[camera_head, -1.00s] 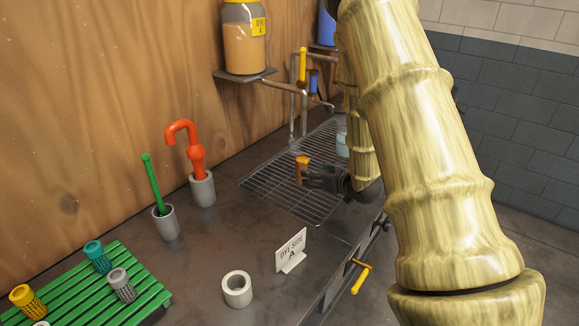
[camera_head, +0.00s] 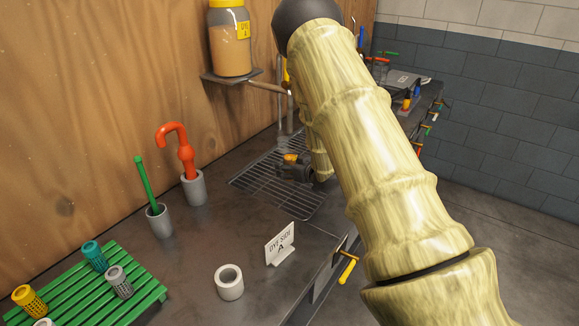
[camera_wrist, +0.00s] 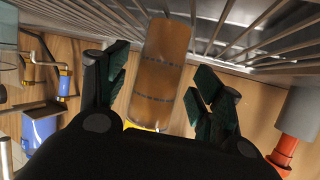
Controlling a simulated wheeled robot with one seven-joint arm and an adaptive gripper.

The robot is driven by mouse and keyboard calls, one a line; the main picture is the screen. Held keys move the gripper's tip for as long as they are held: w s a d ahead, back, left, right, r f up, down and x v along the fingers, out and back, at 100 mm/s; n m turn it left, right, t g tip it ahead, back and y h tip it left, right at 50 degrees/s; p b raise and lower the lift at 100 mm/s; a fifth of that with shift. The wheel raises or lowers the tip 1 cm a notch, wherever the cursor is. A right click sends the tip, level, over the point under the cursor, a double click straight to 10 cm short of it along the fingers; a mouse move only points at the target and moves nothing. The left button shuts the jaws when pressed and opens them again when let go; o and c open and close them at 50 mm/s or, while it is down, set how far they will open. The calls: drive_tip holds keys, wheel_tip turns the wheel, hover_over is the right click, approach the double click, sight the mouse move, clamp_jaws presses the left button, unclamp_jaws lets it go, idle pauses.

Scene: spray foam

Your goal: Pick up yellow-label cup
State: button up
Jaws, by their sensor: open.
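The cup (camera_head: 290,158), amber with a yellow-orange top, stands on the wire rack (camera_head: 262,183) below the dye A jar. It also shows in the wrist view (camera_wrist: 164,60) as an amber cylinder with dark lines around it, and a bit of yellow shows at its lower end there. My gripper (camera_wrist: 160,85) is open, with one finger on each side of the cup and gaps showing between. In the head view my gripper (camera_head: 292,172) is at the cup and partly covers its lower part. The label cannot be read.
The dye A jar (camera_head: 230,45) sits on a wall shelf (camera_head: 232,77), with pipes beside it. Grey holders with a green stick (camera_head: 147,182) and a red hooked tool (camera_head: 186,150) stand left. A sign (camera_head: 280,244), white ring (camera_head: 229,282) and green slatted rack (camera_head: 85,285) are nearer.

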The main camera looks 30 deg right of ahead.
sight(294, 159)
drive_tip(key=shift+w+d+f, duration=0.2)
drive_tip(key=shift+w, duration=0.15)
drive_tip(key=shift+s, duration=0.1)
drive_tip(key=shift+a, duration=0.15)
drive_tip(key=c, duration=1.2)
drive_tip(key=shift+r, duration=0.3)
drive_tip(key=shift+c, duration=0.2)
drive_tip(key=shift+r+b, duration=0.55)
drive_tip(key=shift+r, duration=0.9)
drive_tip(key=s+a+r+b, duration=0.1)
drive_tip(key=s+a+b, duration=0.1)
drive_tip(key=s, duration=1.3)
drive_tip(key=shift+s+a+r+b, duration=0.2)
drive_tip(key=shift+r+b, duration=0.1)
drive_tip(key=shift+b, duration=0.4)
drive_tip(key=shift+s, duration=0.1)
